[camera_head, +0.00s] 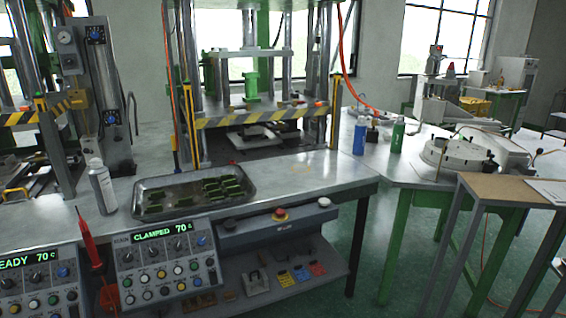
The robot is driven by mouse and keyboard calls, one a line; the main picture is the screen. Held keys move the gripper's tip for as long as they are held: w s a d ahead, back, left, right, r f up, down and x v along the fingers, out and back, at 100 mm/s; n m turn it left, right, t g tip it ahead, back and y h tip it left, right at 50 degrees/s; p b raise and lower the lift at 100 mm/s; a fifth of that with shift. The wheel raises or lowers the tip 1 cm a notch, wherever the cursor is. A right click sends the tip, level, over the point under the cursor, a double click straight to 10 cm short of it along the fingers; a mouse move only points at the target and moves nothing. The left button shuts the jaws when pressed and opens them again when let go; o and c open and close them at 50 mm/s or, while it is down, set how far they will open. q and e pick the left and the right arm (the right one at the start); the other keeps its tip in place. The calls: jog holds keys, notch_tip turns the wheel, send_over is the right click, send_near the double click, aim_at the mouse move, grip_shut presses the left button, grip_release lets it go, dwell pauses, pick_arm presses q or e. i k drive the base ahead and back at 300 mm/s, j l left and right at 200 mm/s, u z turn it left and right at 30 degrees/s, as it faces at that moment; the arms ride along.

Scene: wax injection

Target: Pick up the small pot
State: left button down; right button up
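No pot can be told for certain. A small dark object (373,134) stands between the blue bottle (360,137) and the green bottle (397,135) on the right metal table; it is too small to tell whether it is a pot. Neither of my grippers shows in the head view.
A metal tray (236,200) with several dark green pieces lies on the front bench (300,178), with a pale bottle (101,186) to its left. A round white device (452,160) sits on the right table. A brown-topped table (510,190) stands at right. The front bench's right part is clear.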

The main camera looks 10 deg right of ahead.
aim_at(441, 143)
jog(key=i+l+z, duration=0.2)
jog(key=i+z, duration=0.2)
jog(key=i, duration=0.3)
jog(key=i+z, duration=0.35)
jog(key=i, duration=0.3)
